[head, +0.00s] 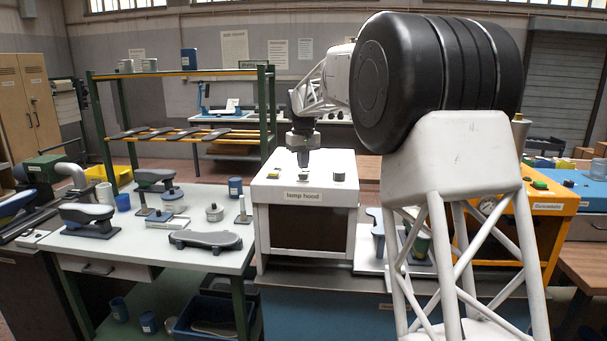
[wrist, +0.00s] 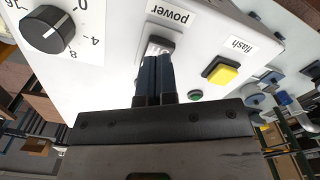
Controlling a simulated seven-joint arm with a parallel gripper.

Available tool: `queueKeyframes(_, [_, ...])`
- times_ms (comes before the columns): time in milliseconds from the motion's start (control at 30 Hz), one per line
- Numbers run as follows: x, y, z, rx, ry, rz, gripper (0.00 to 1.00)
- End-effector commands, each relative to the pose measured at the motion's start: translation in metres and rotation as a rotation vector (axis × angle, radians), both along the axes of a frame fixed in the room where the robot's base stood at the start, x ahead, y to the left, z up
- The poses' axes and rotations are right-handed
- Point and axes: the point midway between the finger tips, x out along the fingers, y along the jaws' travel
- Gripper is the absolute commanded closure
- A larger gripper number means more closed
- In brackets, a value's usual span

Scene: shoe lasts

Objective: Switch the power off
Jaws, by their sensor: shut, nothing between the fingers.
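The lamp hood (head: 305,222) is a white box with a name label on its front, in the middle of the head view. My gripper (head: 303,162) is over its top panel, pointing down. In the wrist view, the shut, empty fingers (wrist: 157,60) are at the power switch (wrist: 159,44), a dark rocker in a pale frame below the "power" label (wrist: 170,15). The fingertips cover part of the switch. I cannot tell whether they touch it or which way it is set.
On the same panel are a black knob (wrist: 47,30) with a numbered scale, a yellow button (wrist: 221,71) labelled "flash" and a small green round lamp or button (wrist: 195,95). In the head view, a white table (head: 140,245) with shoe lasts and tools stands left of the hood.

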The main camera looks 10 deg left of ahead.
Motion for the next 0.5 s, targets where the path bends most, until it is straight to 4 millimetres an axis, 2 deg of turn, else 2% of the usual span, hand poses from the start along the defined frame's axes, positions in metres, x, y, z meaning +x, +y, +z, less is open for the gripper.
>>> queueKeyframes(500, [0.0,0.0,-0.0056,0.0,0.0,0.0,1.0])
